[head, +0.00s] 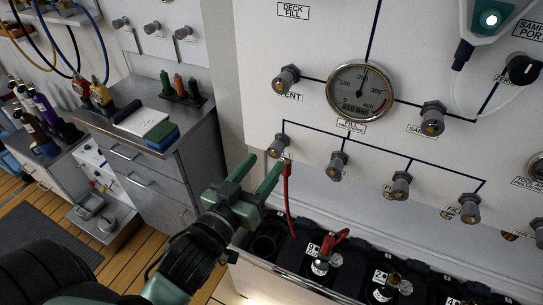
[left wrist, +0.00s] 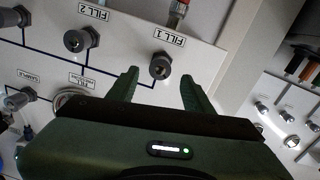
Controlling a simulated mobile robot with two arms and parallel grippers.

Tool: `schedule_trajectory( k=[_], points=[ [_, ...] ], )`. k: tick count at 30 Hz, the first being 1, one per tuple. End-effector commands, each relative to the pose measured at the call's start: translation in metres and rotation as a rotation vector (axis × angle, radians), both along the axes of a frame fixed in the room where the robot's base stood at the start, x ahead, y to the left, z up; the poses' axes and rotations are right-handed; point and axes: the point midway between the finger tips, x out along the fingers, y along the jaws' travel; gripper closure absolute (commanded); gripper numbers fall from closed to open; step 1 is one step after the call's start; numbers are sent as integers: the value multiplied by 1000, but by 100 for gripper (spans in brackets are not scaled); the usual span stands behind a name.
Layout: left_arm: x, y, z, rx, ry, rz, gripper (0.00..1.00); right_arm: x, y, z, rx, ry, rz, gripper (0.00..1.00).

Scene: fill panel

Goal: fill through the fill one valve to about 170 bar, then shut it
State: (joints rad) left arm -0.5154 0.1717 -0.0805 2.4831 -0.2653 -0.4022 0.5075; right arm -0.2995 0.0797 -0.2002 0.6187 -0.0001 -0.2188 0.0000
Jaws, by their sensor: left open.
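The fill one valve (head: 279,147) is a grey knob at the left end of the lower valve row. It shows upside down in the left wrist view (left wrist: 161,66) beside its FILL 1 label. My left gripper (head: 265,161) is open and empty, just below and in front of this knob. In the left wrist view its fingertips (left wrist: 160,80) point at the knob from either side, apart from it. My right gripper is not in view.
More fill valves (head: 337,166) continue to the right. A red hose (head: 287,200) hangs close beside the left fingers. Dark cylinders (head: 320,268) stand in a rack below.

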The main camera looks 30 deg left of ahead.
Motion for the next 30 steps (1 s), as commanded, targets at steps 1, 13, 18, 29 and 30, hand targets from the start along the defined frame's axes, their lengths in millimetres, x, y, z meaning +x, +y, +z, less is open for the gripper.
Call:
schedule_trajectory(
  k=[1,13,18,29,30],
  points=[
    [10,0,4,1,0,0,49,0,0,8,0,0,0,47],
    [45,-2,1,1,3,1,49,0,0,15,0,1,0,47],
    [45,-2,1,1,3,1,49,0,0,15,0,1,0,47],
    [45,-2,1,2,3,2,100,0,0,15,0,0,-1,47],
    [45,-2,1,4,3,2,100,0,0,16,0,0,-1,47]
  ],
)
